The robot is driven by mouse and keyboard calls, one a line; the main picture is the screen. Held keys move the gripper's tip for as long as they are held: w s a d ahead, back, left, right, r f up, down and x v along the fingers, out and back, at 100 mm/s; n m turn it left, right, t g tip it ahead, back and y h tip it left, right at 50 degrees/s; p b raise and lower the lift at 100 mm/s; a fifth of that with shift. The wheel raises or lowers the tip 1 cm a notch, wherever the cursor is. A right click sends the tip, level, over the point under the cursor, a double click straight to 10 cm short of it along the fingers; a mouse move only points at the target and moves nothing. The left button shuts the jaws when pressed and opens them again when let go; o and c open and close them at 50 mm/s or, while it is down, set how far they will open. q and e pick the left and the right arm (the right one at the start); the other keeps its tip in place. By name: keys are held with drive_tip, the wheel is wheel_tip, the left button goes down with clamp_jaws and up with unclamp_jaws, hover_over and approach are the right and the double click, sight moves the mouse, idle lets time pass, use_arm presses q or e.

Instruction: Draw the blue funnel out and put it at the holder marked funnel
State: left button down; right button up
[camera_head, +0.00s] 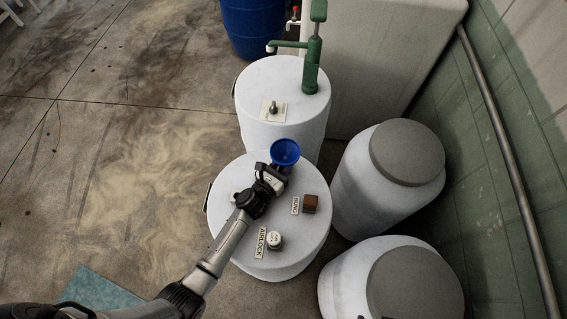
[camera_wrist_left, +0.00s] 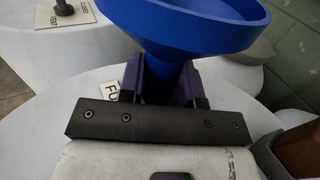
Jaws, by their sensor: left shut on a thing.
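The blue funnel (camera_head: 285,152) is near the far edge of the front white drum's lid (camera_head: 303,235). My left gripper (camera_head: 276,173) is shut on the funnel below its cone, and the funnel fills the top of the left wrist view (camera_wrist_left: 190,35).
On the front lid are a brown bung (camera_head: 310,203) and a pale airlock piece (camera_head: 275,240), each labelled. A second drum behind carries a green pump (camera_head: 313,65) and a grey-topped vent (camera_head: 273,108). Grey-lidded drums (camera_head: 407,150) stand on the right.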

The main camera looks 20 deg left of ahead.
use_arm(q)
drive_tip(key=shift+f, duration=0.35)
